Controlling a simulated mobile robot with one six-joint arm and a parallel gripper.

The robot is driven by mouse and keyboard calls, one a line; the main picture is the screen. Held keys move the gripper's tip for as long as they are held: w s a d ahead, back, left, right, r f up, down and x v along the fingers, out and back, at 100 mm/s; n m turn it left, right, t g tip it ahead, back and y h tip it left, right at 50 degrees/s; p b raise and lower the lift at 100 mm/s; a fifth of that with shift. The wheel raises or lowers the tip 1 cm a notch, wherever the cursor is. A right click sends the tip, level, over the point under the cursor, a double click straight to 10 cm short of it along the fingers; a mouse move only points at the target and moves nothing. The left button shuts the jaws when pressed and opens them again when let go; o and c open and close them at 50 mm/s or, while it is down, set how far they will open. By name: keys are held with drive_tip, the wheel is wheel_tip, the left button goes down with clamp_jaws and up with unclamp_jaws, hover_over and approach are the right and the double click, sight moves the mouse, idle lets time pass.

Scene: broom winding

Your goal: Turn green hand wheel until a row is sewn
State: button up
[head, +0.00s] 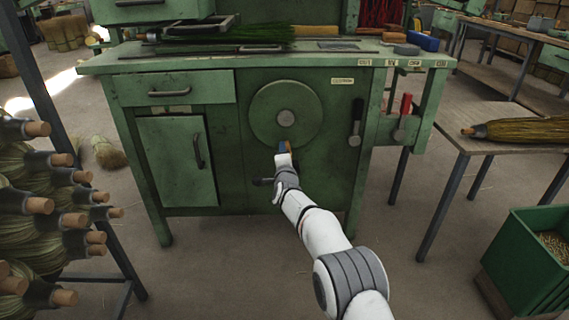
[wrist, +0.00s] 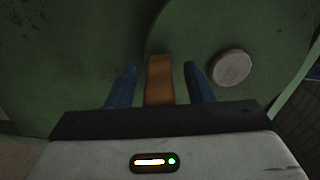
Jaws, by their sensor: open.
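The green hand wheel (head: 268,103) is a round disc with a pale hub (head: 286,118) on the front of the green machine bench. In the wrist view the wheel (wrist: 210,25) fills the upper middle, with its grey hub (wrist: 231,69) right of centre. A brown wooden handle (wrist: 160,78) stands near the wheel's rim. My gripper (head: 286,149) is at the lower edge of the wheel. In the wrist view my gripper (wrist: 158,72) is open, its two blue fingers on either side of the handle with a visible gap on both sides.
Right of the wheel are a black lever (head: 356,122) and a red-handled lever (head: 403,117). A cabinet door (head: 177,160) is on the left. Brooms hang on a rack (head: 60,215) at far left. A side table (head: 500,135) and green crate (head: 530,262) stand right.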

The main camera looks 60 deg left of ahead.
drive_tip(key=p+v, duration=0.1)
drive_tip(key=v, duration=0.5)
drive_tip(key=shift+p, duration=0.3)
